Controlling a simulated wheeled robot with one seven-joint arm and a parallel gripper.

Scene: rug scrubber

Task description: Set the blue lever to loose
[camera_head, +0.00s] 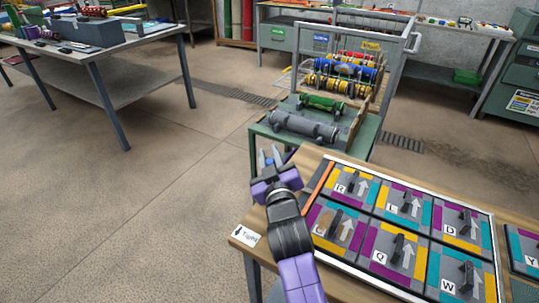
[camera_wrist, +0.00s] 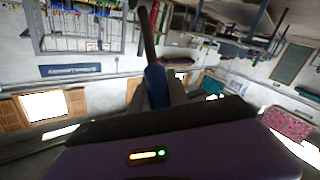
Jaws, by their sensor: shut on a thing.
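In the head view, only a small bit of blue shows between the fingers. What the lever is fixed to is hidden, and I cannot tell its setting.
A wooden table (camera_head: 240,242) with a board of lettered tiles (camera_head: 370,268) stands close at right. The cart carries a grey roller (camera_head: 302,128), a green roller (camera_head: 322,104) and coloured spools. A workbench (camera_head: 110,65) stands at back left. The floor (camera_head: 150,200) at left is clear.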

